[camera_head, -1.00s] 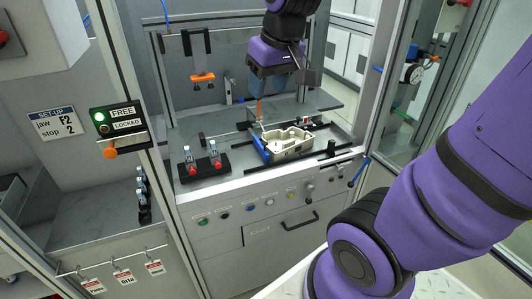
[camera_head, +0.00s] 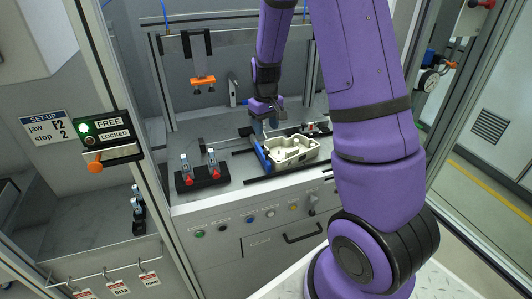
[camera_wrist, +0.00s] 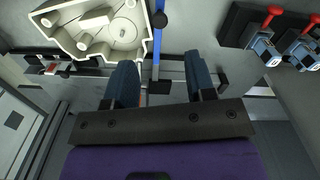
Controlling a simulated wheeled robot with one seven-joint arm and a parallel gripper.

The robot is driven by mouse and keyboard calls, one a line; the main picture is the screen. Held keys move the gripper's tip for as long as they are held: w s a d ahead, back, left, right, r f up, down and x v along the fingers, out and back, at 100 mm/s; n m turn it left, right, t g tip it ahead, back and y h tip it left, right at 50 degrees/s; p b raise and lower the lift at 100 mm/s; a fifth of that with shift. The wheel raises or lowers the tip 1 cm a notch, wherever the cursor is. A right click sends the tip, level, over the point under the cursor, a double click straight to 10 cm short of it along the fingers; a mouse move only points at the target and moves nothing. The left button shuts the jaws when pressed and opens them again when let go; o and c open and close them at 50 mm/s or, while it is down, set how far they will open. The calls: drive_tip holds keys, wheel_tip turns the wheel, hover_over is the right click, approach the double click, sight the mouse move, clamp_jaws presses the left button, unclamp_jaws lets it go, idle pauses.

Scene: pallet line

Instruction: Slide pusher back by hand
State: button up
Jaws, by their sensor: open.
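A cream casting (camera_head: 292,150) sits on the station's bench, and it shows upside down in the wrist view (camera_wrist: 98,28). A blue bar (camera_head: 262,155) runs along its left side; in the wrist view the bar (camera_wrist: 157,42) lies between the casting and the red-handled parts. I cannot tell for sure which part is the pusher. My gripper (camera_head: 268,124) is low behind the casting, near the bar's far end. In the wrist view its two blue-grey fingers (camera_wrist: 159,62) are apart. Nothing is visibly gripped.
An orange-ended fixture (camera_head: 203,80) hangs above. A FREE/LOCKED switch panel (camera_head: 105,135) with a green light is on the left post. Dark rails lie around the casting.

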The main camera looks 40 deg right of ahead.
sight(266, 151)
wheel_tip(266, 151, down, 11)
drive_tip(key=shift+r, duration=0.1)
idle(0.4)
